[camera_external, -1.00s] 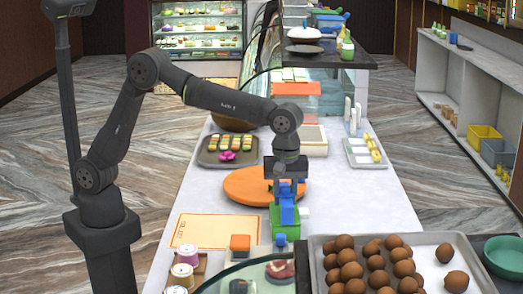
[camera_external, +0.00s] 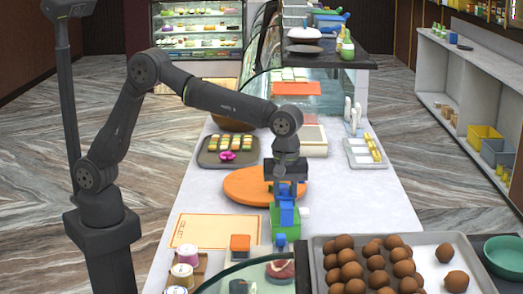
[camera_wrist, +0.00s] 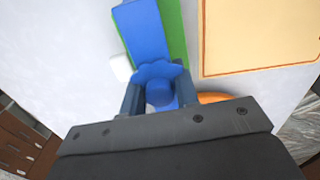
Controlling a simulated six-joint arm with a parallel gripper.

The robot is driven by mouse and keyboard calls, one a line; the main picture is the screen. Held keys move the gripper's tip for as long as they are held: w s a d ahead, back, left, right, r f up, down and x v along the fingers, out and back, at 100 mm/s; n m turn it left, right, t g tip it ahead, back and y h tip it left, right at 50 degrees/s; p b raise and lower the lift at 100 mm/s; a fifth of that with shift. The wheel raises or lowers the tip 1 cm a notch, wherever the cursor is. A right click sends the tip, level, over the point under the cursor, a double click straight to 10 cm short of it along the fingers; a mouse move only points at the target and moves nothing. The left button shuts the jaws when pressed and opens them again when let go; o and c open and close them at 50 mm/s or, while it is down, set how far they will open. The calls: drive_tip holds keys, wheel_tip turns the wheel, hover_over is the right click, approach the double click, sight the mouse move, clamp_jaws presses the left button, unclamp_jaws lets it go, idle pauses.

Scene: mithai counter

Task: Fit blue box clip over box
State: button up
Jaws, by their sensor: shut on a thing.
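My gripper (camera_external: 286,189) points down over the counter and is shut on the blue box clip (camera_external: 287,212). In the wrist view the clip (camera_wrist: 146,35) runs away from between the two fingers, with its rounded knob end between them. The green box (camera_external: 305,218) is under and beside the clip; its green side (camera_wrist: 172,30) shows along the clip's right edge in the wrist view. Whether the clip is seated on the box or just above it I cannot tell. The clip hides much of the box.
An orange round board (camera_external: 240,186) lies just behind the gripper. A small white block (camera_wrist: 121,68) is beside the clip. An orange-bordered sheet (camera_external: 200,230) lies to the left. A metal tray (camera_external: 322,280) of brown balls is at the front right.

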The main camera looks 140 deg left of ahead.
drive_tip(key=shift+f, duration=0.2)
idle(0.3)
drive_tip(key=shift+f, duration=0.65)
drive_tip(key=o, duration=1)
drive_tip(key=shift+r, duration=5.5)
drive_tip(key=shift+f, duration=0.15)
wheel_tip(320, 180, down, 9)
